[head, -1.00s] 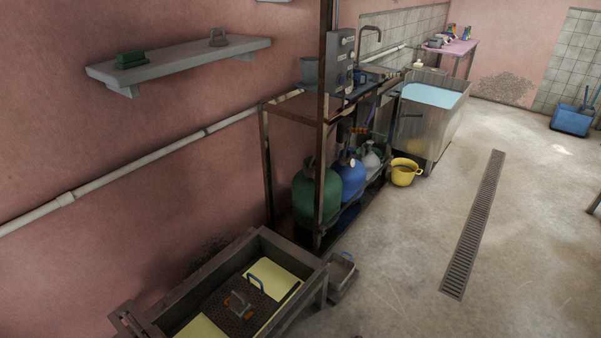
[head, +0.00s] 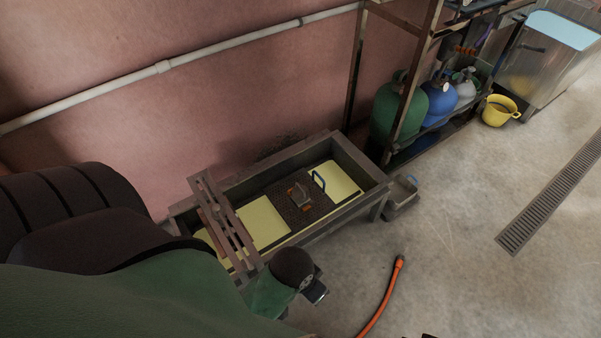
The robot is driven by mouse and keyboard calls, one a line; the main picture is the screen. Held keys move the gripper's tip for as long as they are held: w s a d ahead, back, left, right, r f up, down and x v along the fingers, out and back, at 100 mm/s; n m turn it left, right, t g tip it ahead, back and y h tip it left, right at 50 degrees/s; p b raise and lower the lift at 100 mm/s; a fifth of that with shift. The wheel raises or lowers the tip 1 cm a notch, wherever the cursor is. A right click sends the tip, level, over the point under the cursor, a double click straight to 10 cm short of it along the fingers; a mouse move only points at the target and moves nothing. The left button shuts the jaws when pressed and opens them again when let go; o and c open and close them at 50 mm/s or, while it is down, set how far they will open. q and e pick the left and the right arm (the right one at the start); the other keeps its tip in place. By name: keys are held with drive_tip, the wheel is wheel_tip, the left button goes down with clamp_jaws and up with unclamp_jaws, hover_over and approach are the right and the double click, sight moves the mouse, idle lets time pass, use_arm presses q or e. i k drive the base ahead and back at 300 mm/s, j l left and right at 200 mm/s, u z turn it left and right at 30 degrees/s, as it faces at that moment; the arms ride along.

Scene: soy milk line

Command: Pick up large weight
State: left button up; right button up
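A grey block with a handle and orange parts (head: 300,196) sits on a brown perforated plate (head: 289,210) in the long grey trough (head: 352,158). I cannot tell for sure whether it is the large weight. A blue handle (head: 322,181) stands just right of it, by a pale yellow slab (head: 341,186). My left arm, green and dark, fills the lower left. A small dark end part (head: 316,291) shows in front of the trough, apart from the block; its fingers cannot be made out. My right gripper is not in view.
A slatted wooden frame (head: 226,227) lies across the trough's left end. A grey bin (head: 402,194) stands at its right end. Gas bottles (head: 399,106) stand in a rack behind. An orange hose (head: 385,290) lies on the floor.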

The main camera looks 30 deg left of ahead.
sight(299, 193)
drive_tip(key=u, duration=1.05)
